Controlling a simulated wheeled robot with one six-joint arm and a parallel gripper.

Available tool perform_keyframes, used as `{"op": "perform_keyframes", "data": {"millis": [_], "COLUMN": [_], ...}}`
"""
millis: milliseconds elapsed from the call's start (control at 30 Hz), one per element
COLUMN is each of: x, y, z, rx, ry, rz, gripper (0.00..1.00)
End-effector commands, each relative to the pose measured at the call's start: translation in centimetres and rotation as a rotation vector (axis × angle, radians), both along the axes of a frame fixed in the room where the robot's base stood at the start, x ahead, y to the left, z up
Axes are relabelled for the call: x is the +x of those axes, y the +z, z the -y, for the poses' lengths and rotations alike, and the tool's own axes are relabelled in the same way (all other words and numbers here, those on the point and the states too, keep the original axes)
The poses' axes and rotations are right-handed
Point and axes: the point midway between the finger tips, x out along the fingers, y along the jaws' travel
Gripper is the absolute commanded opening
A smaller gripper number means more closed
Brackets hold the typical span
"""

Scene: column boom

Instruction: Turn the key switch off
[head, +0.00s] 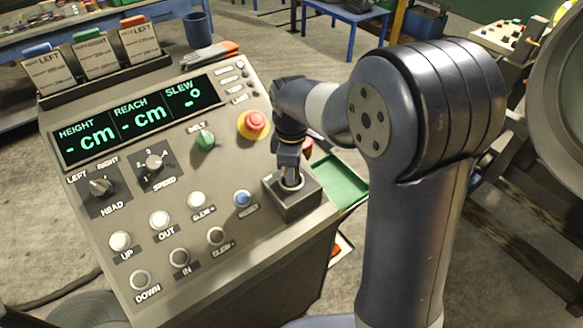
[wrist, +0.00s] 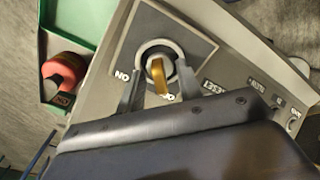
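The key switch sits on a dark square block (head: 297,203) at the right edge of the control console. In the wrist view it is a round silver collar with a gold key (wrist: 159,78) in it. A white label reading ON, upside down, shows left of the collar, and another partly covered label shows below it. My gripper (head: 290,178) points down over the switch and hides most of the key in the head view. In the wrist view my gripper's (wrist: 160,80) two fingers stand apart on either side of the key, with gaps visible.
A red emergency button (head: 254,122) on a yellow ring is just left of my gripper. A blue button (head: 243,198) and several other knobs cover the console (head: 120,190). A green tray (head: 342,182) lies beyond the console's right edge; a red item (wrist: 62,72) is there.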

Motion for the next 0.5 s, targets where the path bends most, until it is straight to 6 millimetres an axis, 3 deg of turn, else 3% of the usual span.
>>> {"op": "perform_keyframes", "data": {"millis": [167, 500], "x": [0.1, 0.1], "y": [2.2, 8.8], "z": [0.0, 0.0], "rx": [0.002, 0.001], "ry": [0.000, 0.000], "rz": [0.006, 0.004], "gripper": [0.34, 0.34]}}
